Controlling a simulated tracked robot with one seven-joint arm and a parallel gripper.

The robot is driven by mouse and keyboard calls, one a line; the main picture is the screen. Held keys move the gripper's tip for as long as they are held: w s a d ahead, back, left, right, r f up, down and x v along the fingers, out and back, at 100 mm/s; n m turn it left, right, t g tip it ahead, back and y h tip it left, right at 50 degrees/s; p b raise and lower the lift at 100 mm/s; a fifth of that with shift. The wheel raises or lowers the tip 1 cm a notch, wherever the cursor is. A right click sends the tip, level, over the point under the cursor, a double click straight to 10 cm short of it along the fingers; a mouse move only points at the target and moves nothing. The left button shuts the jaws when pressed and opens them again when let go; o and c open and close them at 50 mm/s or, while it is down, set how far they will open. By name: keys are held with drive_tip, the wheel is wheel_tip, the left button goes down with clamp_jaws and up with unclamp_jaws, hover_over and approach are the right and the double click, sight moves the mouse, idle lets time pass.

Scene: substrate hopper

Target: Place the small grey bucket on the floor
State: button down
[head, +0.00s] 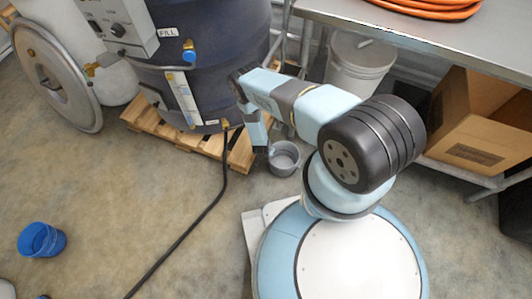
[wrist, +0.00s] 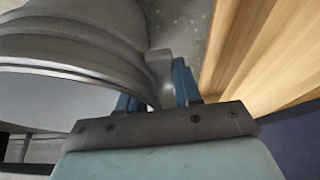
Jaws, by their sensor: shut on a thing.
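The small grey bucket (head: 284,158) is just right of the wooden pallet's corner in the head view, with its open mouth facing up. My gripper (head: 267,149) is at its left side, pointing down. In the wrist view, the bucket (wrist: 70,45) fills the upper left. My two blue fingers (wrist: 159,88) are shut on a grey part at the bucket's side, near its rim. Whether the bucket's base touches the floor or hangs just above it, I cannot tell.
The wooden pallet (head: 240,153) under the dark blue tank (head: 215,60) is close on the left. A black hose (head: 190,228) crosses the concrete floor. A blue bucket (head: 41,240) stands far left.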

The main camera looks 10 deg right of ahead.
drive_tip(key=c, duration=0.8)
unclamp_jaws()
drive_tip(key=shift+o, duration=0.2)
drive_tip(key=shift+r, duration=0.1)
drive_tip(key=v, duration=1.2)
